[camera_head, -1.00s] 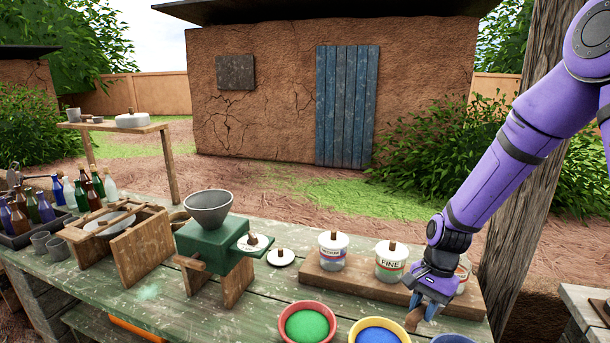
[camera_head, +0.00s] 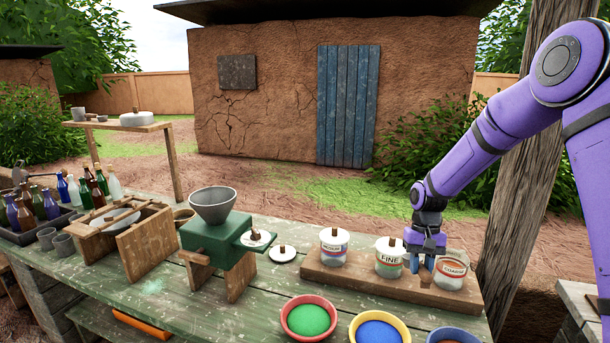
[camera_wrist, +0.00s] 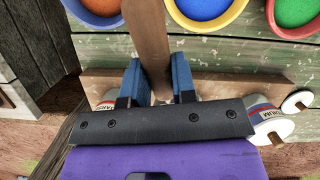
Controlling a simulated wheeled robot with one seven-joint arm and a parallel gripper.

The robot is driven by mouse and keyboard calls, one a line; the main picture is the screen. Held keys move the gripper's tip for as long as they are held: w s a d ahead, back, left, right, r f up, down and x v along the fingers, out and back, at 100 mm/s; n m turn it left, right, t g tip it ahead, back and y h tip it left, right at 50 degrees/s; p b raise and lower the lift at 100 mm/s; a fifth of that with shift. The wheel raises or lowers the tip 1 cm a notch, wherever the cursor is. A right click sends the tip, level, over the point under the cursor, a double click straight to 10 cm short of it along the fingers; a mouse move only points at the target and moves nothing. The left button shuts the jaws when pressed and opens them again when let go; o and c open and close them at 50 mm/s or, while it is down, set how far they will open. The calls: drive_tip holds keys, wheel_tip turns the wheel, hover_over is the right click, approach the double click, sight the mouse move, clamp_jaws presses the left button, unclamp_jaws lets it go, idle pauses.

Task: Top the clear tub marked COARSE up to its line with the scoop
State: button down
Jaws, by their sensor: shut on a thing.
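The clear tub marked COARSE (camera_head: 452,271) stands at the right end of a wooden board, with an orange-edged label. Its fill level and line are not readable. My gripper (camera_head: 426,264) is just left of it, in front of the gap between it and the tub marked FINE (camera_head: 389,259). In the wrist view the blue fingers of my gripper (camera_wrist: 154,86) are shut on a brown wooden piece (camera_wrist: 148,40), seemingly the scoop's handle. The scoop's bowl is not clearly seen. A tub edge (camera_wrist: 106,101) shows left of the fingers.
A tub marked MEDIUM (camera_head: 333,246) stands left on the board (camera_head: 345,277). Bowls of green (camera_head: 308,318), blue (camera_head: 378,333) and orange-brown (camera_wrist: 103,6) material line the front. A green mill (camera_head: 216,243) stands left. A loose lid (camera_head: 283,254) lies on the table.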

drive_tip(key=shift+w+d+r+n+h, duration=0.15)
drive_tip(key=shift+w+d+r+n, duration=0.1)
drive_tip(key=shift+w+n, duration=0.25)
drive_tip(key=shift+w+d+r+n+h, duration=0.15)
drive_tip(key=shift+w+d+n, duration=0.15)
drive_tip(key=shift+w, duration=0.35)
drive_tip(key=s+d+f+m+y, duration=0.1)
drive_tip(key=s+f+m+y, duration=0.1)
drive_tip(key=s+m, duration=0.5)
drive_tip(key=s+d+f+m+y, duration=0.2)
drive_tip(key=s+m, duration=0.1)
drive_tip(key=s, duration=0.8)
drive_tip(key=shift+s+a+f, duration=0.1)
drive_tip(key=shift+s+f, duration=0.05)
drive_tip(key=shift+f, duration=5.25)
drive_tip(key=shift+f, duration=0.45)
